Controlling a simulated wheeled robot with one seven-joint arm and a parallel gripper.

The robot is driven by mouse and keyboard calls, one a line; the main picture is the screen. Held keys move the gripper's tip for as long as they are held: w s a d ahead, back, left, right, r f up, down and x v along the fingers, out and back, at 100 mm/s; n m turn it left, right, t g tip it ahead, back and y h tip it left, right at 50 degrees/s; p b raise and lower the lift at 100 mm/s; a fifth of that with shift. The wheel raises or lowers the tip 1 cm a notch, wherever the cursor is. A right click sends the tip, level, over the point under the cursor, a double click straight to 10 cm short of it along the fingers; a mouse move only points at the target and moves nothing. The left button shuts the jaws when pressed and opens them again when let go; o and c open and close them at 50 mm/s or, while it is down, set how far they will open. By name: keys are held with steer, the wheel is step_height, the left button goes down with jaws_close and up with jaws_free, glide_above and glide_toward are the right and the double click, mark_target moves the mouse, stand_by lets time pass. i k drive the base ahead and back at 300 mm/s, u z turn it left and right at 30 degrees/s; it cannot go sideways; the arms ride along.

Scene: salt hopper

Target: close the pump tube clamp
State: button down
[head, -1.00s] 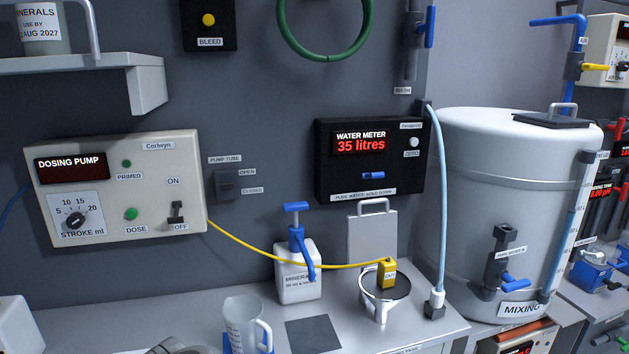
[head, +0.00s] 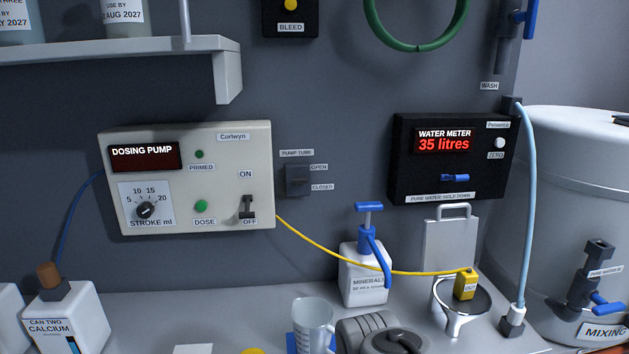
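The pump tube clamp (head: 297,181) is a small dark grey block on the wall, right of the dosing pump (head: 185,178). A PUMP TUBE label sits above it, with OPEN at its upper right and CLOSED at its lower right. Its lever is too small and dark to tell which position it is in. My gripper's fingers do not show.
A yellow tube (head: 340,258) runs from the pump to a yellow OUT fitting (head: 465,284). Below the clamp stand a white minerals bottle (head: 365,285) with a blue pump top and a clear jug (head: 313,322). A shelf (head: 110,52) juts out at upper left. The wall around the clamp is clear.

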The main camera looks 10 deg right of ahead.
mark_target(296, 181)
steer(key=k, duration=1.3)
steer(key=u, duration=0.6)
steer(key=i, duration=0.65)
steer(key=u, duration=0.6)
steer(key=i, duration=0.85)
steer(key=z, duration=0.85)
steer(key=i, duration=0.4)
steer(key=z, duration=0.35)
